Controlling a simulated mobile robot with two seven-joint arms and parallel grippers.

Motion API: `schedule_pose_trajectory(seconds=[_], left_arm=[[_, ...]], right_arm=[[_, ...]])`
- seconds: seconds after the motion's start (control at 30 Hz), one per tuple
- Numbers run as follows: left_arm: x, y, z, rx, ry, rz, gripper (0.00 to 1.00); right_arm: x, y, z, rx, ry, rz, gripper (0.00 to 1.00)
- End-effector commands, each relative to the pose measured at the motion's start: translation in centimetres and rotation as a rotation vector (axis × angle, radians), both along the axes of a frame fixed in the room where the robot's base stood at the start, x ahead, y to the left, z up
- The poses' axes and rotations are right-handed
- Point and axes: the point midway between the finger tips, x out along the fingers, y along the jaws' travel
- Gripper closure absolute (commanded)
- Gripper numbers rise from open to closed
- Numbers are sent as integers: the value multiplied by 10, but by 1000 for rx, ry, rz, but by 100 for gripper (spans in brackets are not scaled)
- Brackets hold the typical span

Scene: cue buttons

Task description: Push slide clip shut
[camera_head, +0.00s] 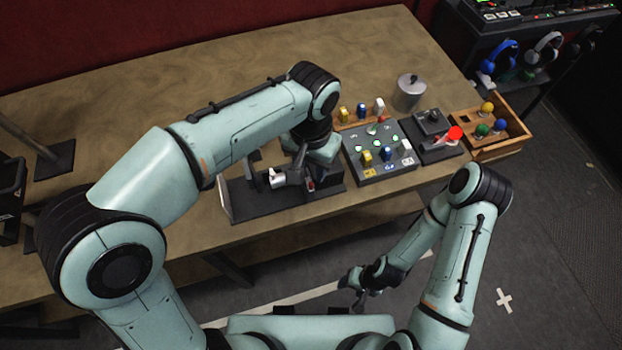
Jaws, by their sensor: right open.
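A low dark device (262,208) with an upright pale edge at its left lies near the front of the table, and I take it to hold the slide clip. My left gripper (290,177) reaches down over it. A small white part (276,180) shows at the gripper's fingers, and a small red part (310,185) shows just right of them. The arm hides much of the device, so I cannot tell whether the clip is shut or whether the fingers touch it. My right gripper (357,291) is open and empty, low in front of the table.
Right of the device stands a grey button panel (352,172) with yellow, blue and white-green pieces. Beyond are a wooden rack (345,125), a metal pot (409,92), a joystick box with a red ball (455,133), and a wooden crate (490,152).

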Motion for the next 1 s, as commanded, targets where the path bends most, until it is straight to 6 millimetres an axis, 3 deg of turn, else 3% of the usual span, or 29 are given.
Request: schedule_pose_trajectory(seconds=[0.1,0.3,0.77,0.87,0.9,1.0], left_arm=[[-1,0,-28,3,4,-1,61],[0,0,-56,1,2,-1,61],[0,0,-67,0,-1,0,61],[0,0,-67,0,-1,0,94],[0,0,-67,0,-1,0,100],[0,0,-67,0,-1,0,100]], right_arm=[[-5,0,-6,0,6,0,43],[-8,0,-11,0,9,0,43],[-9,0,-11,0,9,0,43],[-9,0,-11,0,9,0,43],[-9,0,-11,0,9,0,43],[-9,0,-11,0,9,0,43]])
